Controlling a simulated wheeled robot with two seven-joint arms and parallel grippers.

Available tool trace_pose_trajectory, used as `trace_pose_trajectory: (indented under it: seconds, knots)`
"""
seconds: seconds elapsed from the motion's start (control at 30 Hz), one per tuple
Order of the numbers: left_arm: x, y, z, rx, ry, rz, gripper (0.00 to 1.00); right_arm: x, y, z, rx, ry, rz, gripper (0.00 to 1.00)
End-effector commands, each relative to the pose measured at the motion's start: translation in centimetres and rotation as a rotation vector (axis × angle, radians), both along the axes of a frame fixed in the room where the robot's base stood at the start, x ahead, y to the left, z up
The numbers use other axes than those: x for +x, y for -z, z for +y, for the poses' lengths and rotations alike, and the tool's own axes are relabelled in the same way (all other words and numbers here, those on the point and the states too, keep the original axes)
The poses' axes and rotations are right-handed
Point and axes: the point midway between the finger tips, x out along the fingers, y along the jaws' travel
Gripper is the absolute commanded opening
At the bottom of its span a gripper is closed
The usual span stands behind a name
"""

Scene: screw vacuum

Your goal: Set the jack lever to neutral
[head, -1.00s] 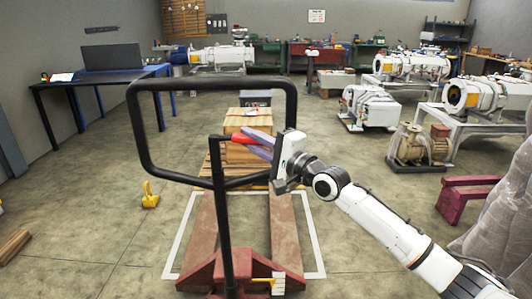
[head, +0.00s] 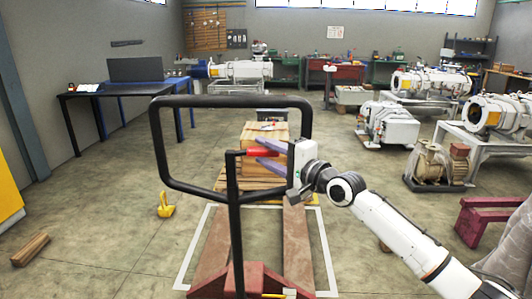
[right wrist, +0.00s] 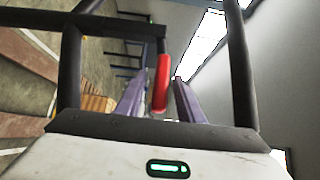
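The jack lever is a short red handle (head: 262,152) at the top of the dark upright post (head: 235,215) of the pallet jack, inside its black loop handle (head: 232,101). It points right, nearly level. My right gripper (head: 264,152) reaches in from the right, its two purple fingers apart, one above and one below the lever in the head view. In the right wrist view the red lever (right wrist: 161,82) stands between the fingers, with a small gap on the right side; contact on the left is unclear. My left gripper is not in view.
Wooden boxes (head: 262,140) stand behind the handle. A yellow object (head: 165,206) and a wooden block (head: 30,250) lie on the floor to the left. Pumps stand at right.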

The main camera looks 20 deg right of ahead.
Motion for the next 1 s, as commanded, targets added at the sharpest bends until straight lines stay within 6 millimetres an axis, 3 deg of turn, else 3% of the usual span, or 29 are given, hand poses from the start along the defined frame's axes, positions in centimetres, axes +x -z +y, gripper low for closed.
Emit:
trace_pose_trajectory:
  seconds: [0.23, 0.5, 0.7, 1.0]
  knots:
    - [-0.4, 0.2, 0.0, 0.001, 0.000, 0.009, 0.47, -1.4, 0.1, -0.6, 0.001, -0.001, 0.000, 0.34]
    - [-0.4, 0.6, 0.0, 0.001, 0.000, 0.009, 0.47, -6.2, 0.3, -2.8, -0.001, 0.000, 0.002, 0.34]
    - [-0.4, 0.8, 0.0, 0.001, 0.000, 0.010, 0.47, -8.7, 0.2, -3.9, -0.001, 0.000, 0.002, 0.34]
    - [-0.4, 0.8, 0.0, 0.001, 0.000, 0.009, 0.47, -9.4, 0.0, -4.2, 0.000, 0.000, 0.000, 0.34]
